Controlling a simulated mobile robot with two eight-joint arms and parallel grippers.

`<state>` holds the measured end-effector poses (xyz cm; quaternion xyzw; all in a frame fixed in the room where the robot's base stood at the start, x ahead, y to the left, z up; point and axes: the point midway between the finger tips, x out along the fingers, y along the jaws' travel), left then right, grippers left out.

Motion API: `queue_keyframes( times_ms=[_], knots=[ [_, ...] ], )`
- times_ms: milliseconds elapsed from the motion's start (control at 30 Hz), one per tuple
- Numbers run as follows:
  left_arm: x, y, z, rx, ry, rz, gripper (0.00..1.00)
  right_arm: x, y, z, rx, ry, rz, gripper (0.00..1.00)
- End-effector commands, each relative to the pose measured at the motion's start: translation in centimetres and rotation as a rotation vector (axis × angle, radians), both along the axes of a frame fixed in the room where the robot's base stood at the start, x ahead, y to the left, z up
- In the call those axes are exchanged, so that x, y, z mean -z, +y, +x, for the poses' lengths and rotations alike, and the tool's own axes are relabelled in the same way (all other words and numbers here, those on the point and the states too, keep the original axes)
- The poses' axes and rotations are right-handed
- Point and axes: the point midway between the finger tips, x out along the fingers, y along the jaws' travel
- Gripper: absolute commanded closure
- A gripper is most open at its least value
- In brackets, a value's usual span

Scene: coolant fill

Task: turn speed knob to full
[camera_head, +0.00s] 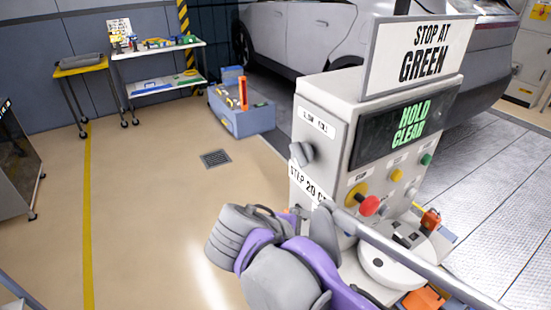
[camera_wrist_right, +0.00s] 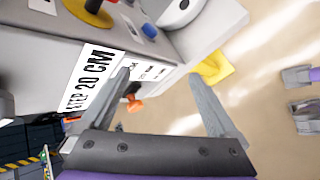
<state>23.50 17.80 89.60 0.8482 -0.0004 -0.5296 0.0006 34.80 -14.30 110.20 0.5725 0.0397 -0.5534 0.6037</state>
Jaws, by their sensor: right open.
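The console (camera_head: 325,100) has a grey knob (camera_head: 301,153) on its left side face, below a small white label (camera_head: 316,123) that seems to end in "FULL". I take this for the speed knob, but cannot read its setting. In the right wrist view, a pale rounded part (camera_wrist_right: 5,106) at the left edge may be this knob, cut off. My right gripper (camera_wrist_right: 159,74) is open and empty, below the "STEP 20 CM" label (camera_wrist_right: 90,80). In the head view, a grey and purple arm of mine fills the bottom middle; its fingertips are not clear. I cannot make out my left gripper.
The console front has a display (camera_head: 405,125) reading "HOLD CLEAR", a red knob (camera_head: 370,205) and a green button (camera_head: 426,159). A "STOP AT GREEN" sign (camera_head: 418,50) stands on top. A blue box (camera_head: 240,115) is behind.

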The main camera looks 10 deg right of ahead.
Motion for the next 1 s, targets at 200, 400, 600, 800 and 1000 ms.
queue_keyframes(
  times_ms=[200, 400, 600, 800, 1000],
  knots=[
    [-0.1, 0.0, 0.0, 0.0, 0.0, 0.0, 1.0, -12.3, 7.2, 3.8, -0.183, -0.041, -0.398, 0.05],
    [-0.1, 0.0, 0.0, 0.0, 0.0, 0.0, 1.0, -16.2, 9.4, 4.2, -0.208, -0.073, -0.523, 0.05],
    [-0.1, 0.0, 0.0, 0.0, -0.001, 0.0, 1.0, -15.6, 7.3, 5.5, -0.203, -0.073, -0.526, 0.05],
    [-0.1, 0.0, 0.0, 0.0, -0.001, 0.0, 1.0, -14.5, 4.2, 7.8, -0.203, -0.072, -0.525, 0.05],
    [-0.2, 0.0, 0.0, 0.0, -0.001, 0.0, 1.0, -13.7, 2.0, 9.5, -0.204, -0.074, -0.524, 0.05]
  ],
)
